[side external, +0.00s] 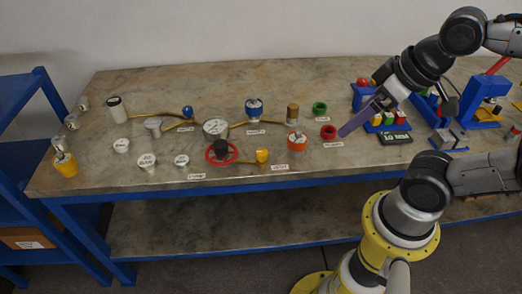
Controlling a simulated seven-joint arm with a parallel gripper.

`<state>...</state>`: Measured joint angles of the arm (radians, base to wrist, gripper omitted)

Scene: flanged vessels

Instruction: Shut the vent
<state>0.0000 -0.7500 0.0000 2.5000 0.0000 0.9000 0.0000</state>
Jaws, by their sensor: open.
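Several fittings stand on the worktop, with small labels too small to read, so I cannot tell which one is the vent. A red handwheel (221,153) with a dark hub lies at the front middle, and a yellow knob (262,156) is right of it. A blue-topped fitting (254,106) and a smaller blue knob (187,112) sit on brass-coloured pipes further back. An orange-collared fitting (297,143) stands to the right. My gripper (346,131), with a long purple end, is open. It points down-left beside a red ring (328,131); contact cannot be told.
A round gauge (215,127) and several white caps (147,162) are on the left half of the worktop (90,178). A green ring (319,108) lies behind the red one. Blue stands with coloured blocks (487,113) crowd the right. A blue shelf rack (20,130) stands left.

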